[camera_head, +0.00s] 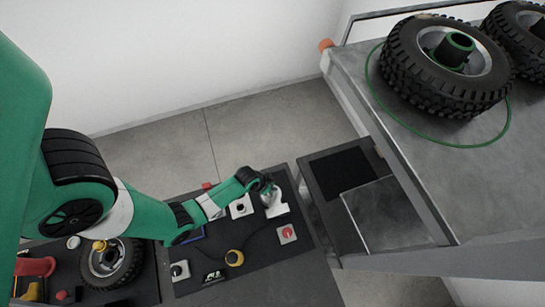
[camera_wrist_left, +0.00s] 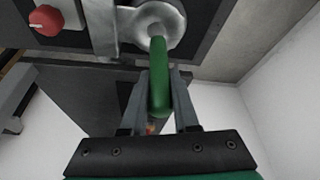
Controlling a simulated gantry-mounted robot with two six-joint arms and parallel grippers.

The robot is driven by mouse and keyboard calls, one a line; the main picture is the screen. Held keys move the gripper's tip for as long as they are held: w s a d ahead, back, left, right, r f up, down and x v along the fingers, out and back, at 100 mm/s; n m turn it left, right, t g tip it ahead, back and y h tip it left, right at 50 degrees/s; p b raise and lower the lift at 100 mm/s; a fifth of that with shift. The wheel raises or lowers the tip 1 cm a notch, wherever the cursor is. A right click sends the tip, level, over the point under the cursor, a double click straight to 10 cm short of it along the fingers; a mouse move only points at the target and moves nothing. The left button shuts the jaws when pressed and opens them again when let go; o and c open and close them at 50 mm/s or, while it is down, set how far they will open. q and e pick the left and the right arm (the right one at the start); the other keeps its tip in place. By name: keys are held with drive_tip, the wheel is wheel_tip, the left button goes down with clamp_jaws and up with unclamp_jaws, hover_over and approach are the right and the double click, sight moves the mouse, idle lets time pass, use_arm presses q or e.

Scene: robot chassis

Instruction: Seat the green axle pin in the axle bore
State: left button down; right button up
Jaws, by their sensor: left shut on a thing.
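The green axle pin (camera_wrist_left: 159,88) is between the two fingers of my left gripper (camera_wrist_left: 160,100), which is shut on it. The far end of the pin is at a round grey metal collar with the axle bore (camera_wrist_left: 172,22), on a bracket. In the wrist view the pin end overlaps the collar; I cannot tell how deep it is, if at all. In the head view my left gripper (camera_head: 266,187) is above the light grey bracket (camera_head: 277,209) on the dark bench, and hides most of the pin. My right gripper is not in view.
A wheel (camera_head: 110,262) lies at the left. A grey bench (camera_head: 420,185) with large tyres (camera_head: 440,65) stands at the right.

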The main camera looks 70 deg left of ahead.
use_arm(q)
wheel_tip(320, 180, down, 3)
drive_tip(key=shift+r+b, duration=0.1)
drive_tip(key=shift+b, duration=0.65)
drive_tip(key=shift+f, duration=0.45)
drive_tip(key=shift+f+b, duration=0.5)
drive_tip(key=shift+f, duration=1.2)
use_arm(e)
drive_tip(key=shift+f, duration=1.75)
use_arm(q)
drive_tip(key=shift+d+f, duration=0.1)
drive_tip(key=c, duration=1.1)
unclamp_jaws()
drive_tip(key=shift+f, duration=0.1)
drive_tip(key=o, duration=0.4)
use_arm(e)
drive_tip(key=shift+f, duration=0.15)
